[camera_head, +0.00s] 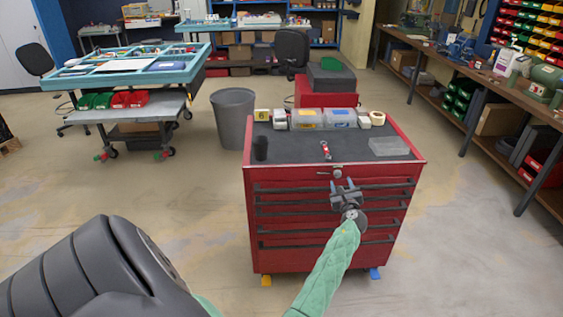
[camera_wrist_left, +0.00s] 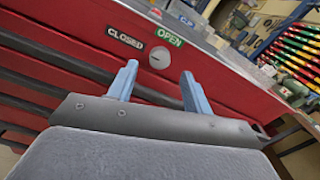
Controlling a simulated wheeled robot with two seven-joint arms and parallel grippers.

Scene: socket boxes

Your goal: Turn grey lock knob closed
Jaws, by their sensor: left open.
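The grey lock knob (camera_wrist_left: 159,57) is a round disc on the front of the red tool cabinet, just under its top edge. It lies between a black CLOSED label (camera_wrist_left: 125,38) and a green OPEN label (camera_wrist_left: 169,38). In the head view the knob (camera_head: 337,173) is small, above the drawers. My left gripper (camera_head: 346,184) is in front of the cabinet, just below the knob. In the left wrist view its two blue fingers (camera_wrist_left: 160,82) are open and empty, with the knob beyond the gap between them, apparently untouched. My right gripper is not seen.
The red cabinet (camera_head: 262,217) has several black drawer handles below the knob. Its dark top holds clear boxes (camera_head: 307,118), a red-handled tool (camera_head: 325,150), and a black cup (camera_head: 260,148). A grey bin (camera_head: 234,118) stands behind left. A workbench (camera_head: 500,95) runs along the right.

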